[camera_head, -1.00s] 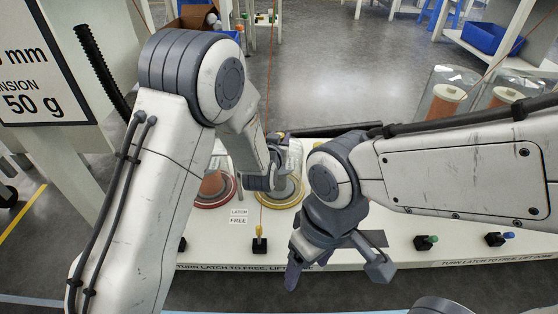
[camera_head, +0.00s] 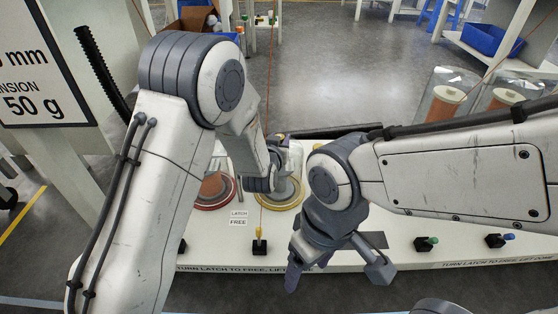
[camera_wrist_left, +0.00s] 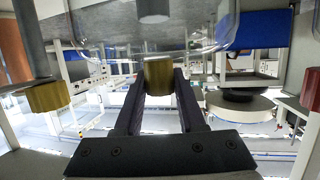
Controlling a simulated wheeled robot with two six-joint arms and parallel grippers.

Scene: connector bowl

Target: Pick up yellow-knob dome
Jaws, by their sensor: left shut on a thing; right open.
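In the left wrist view, my left gripper (camera_wrist_left: 158,88) is shut on the yellow knob (camera_wrist_left: 158,72). The clear glass of the yellow-knob dome (camera_wrist_left: 110,42) spans the top of that view, beside the knob. In the head view, my left gripper (camera_head: 278,145) is over the yellow-ringed base (camera_head: 285,203), and the dome is largely hidden by my arms. I cannot tell whether the dome is clear of its base. My right gripper (camera_head: 336,272) is open and empty, over the table's front edge.
A red-ringed base (camera_head: 215,193) stands left of the yellow one. More glass domes (camera_head: 445,95) stand at the right behind my right arm. A sign (camera_head: 40,70) stands at the left.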

